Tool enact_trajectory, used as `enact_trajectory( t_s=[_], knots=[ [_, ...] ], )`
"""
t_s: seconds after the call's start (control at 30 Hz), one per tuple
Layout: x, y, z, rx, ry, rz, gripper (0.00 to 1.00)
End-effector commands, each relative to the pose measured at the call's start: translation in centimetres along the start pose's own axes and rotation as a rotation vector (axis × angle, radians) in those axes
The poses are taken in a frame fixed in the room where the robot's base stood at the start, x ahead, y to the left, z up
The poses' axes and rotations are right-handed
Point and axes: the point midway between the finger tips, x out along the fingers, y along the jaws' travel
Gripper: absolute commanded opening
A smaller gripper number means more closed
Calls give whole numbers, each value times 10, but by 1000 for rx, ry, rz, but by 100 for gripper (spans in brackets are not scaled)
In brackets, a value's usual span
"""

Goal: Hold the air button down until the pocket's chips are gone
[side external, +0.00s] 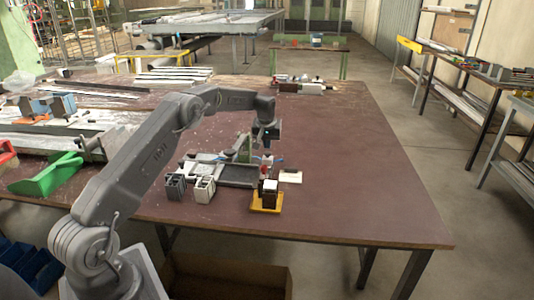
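My gripper (267,146) points down above the right end of a grey clamp fixture (238,174) on the table. Its fingers are too small to tell whether they are open or shut. Small red parts show just below it, and I cannot tell whether it touches them. A yellow base (266,203) carrying a dark and white block (269,187) stands in front of the fixture. I cannot make out for certain which part is the air button. The pocket and any chips in it are too small to tell.
Two cut profile pieces, one dark (175,187) and one pale (203,189), stand left of the yellow base. A white card (290,176) lies right of the fixture. A green bracket (48,174) lies at the left. The table's right side (375,180) is clear.

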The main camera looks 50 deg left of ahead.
Motion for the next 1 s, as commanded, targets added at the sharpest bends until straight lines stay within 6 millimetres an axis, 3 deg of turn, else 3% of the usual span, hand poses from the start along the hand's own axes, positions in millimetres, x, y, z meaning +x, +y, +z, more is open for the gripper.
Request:
enact_trajectory(
  t_s=[1.0],
  knots=[
    [24, 0, 8, 0, 0, 0, 0]
  ],
)
